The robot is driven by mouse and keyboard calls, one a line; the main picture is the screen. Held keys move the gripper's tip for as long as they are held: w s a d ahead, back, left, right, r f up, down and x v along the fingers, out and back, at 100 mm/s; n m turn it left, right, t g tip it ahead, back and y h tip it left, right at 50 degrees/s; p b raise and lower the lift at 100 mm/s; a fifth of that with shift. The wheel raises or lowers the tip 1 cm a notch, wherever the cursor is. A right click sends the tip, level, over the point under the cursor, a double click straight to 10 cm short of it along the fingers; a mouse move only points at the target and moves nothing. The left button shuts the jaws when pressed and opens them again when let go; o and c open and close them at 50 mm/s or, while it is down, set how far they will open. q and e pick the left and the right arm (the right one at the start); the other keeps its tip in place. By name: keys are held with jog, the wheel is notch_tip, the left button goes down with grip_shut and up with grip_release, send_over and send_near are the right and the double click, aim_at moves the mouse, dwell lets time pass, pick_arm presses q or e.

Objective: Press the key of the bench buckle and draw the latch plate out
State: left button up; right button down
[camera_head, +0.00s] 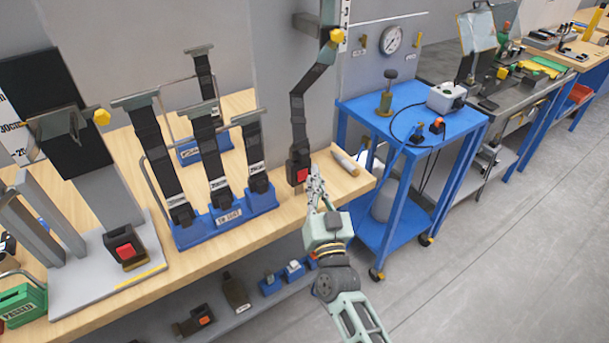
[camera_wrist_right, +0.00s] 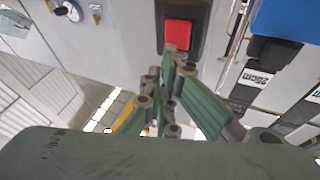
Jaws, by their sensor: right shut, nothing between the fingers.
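The bench buckle (camera_head: 293,174) is a black block with a red key (camera_head: 303,174), standing near the right end of the wooden bench. A dark strap (camera_head: 298,118) runs down to its top from a bracket on the wall. The latch plate at the strap's lower end is too small to make out. My right gripper (camera_head: 314,174) is shut and empty, with its fingertips close beside the key. In the right wrist view the red key (camera_wrist_right: 179,34) lies just beyond the closed fingertips (camera_wrist_right: 172,52); I cannot tell whether they touch it. My left gripper is not in view.
Another buckle with a red key (camera_head: 125,250) stands on a grey plate at left. A blue rack (camera_head: 228,216) holds several strap tongues. A cylindrical tool (camera_head: 345,161) lies right of the bench buckle. A blue cart (camera_head: 405,100) stands beyond the bench end; the floor at right is clear.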

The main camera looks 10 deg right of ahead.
jog(key=s, duration=0.1)
jog(key=s+d+p, duration=0.1)
jog(key=s, duration=0.1)
jog(key=s+p, duration=0.1)
jog(key=shift+s+d, duration=0.3)
jog(key=shift+d, duration=0.05)
dwell(0.8)
